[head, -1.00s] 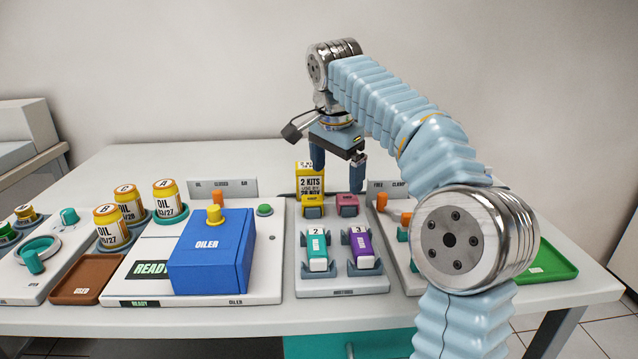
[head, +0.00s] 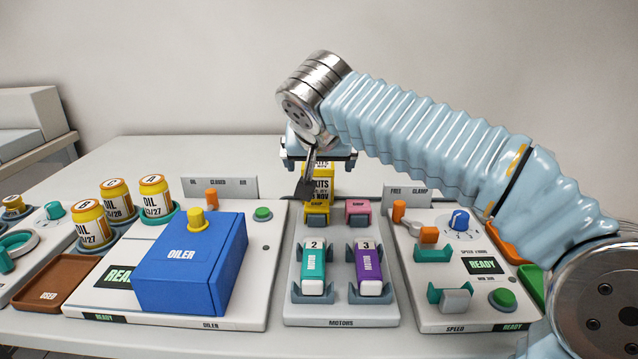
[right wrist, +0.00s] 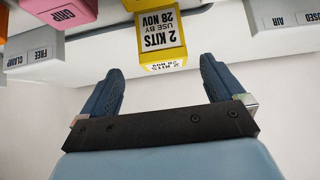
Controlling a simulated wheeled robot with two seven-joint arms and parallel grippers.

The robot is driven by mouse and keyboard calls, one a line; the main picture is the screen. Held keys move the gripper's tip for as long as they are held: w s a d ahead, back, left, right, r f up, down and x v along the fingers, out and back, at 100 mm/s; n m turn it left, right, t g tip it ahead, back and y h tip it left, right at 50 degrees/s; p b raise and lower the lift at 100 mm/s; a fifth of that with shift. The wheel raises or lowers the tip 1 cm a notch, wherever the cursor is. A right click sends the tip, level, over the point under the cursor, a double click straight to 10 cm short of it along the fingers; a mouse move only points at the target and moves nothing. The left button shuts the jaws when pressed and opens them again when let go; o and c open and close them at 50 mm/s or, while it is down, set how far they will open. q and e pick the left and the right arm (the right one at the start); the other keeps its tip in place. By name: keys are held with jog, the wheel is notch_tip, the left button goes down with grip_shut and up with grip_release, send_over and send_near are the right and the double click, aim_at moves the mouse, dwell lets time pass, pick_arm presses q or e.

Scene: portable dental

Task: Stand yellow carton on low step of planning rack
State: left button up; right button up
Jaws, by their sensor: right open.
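The yellow carton (head: 320,188), printed "2 KITS USE BY 28 NOV", stands upright at the back left of the grey rack marked MOTORS (head: 340,308). My right gripper (head: 319,158) is at the carton's upper end and partly covers it; its fingers are mostly hidden in the head view. In the right wrist view the gripper (right wrist: 162,88) is open and empty, with the carton (right wrist: 163,42) ahead, between the lines of the fingers and not gripped. I see nothing labelled as a planning rack or its low step. My left gripper is not in view.
A pink block (head: 358,208) marked GRIP stands right beside the carton. Teal (head: 313,268) and purple (head: 370,268) motor boxes sit in front. The blue oiler box (head: 192,265) is left; the speed panel (head: 450,318) is right. The table behind left is clear.

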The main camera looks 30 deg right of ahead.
aim_at(318, 179)
jog(key=x, duration=0.3)
jog(key=shift+w+f, duration=0.1)
jog(key=shift+f, duration=0.05)
jog(key=x, duration=0.5)
jog(key=shift+a+f, duration=0.15)
jog(key=shift+f, duration=0.15)
jog(key=shift+c, duration=0.4)
